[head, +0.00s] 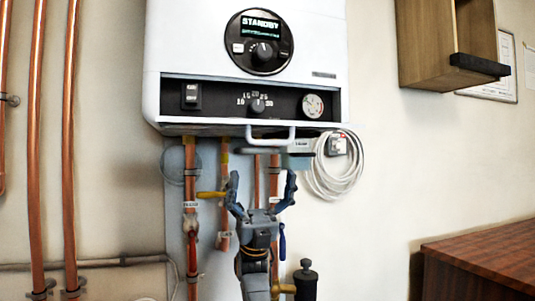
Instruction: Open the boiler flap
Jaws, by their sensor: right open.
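The white boiler (240,40) hangs on the wall at the top centre. Its lower front shows a dark control recess (222,98) with a switch, a knob and a gauge, uncovered. The flap (190,128) looks folded down, seen almost edge-on along the boiler's bottom edge. A pale loop handle (293,136) hangs at its front edge. My right gripper (262,182) points up below the handle, with its fingers spread and nothing between them. A gap shows between the fingertips and the handle. My left gripper is not in view.
Copper pipes (71,150) run up the wall at left, and more pipes and valves (190,210) sit behind my gripper. A coiled white cable (335,170) hangs right of the handle. A wooden cabinet (435,45) is at upper right, a wooden top (490,255) at lower right.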

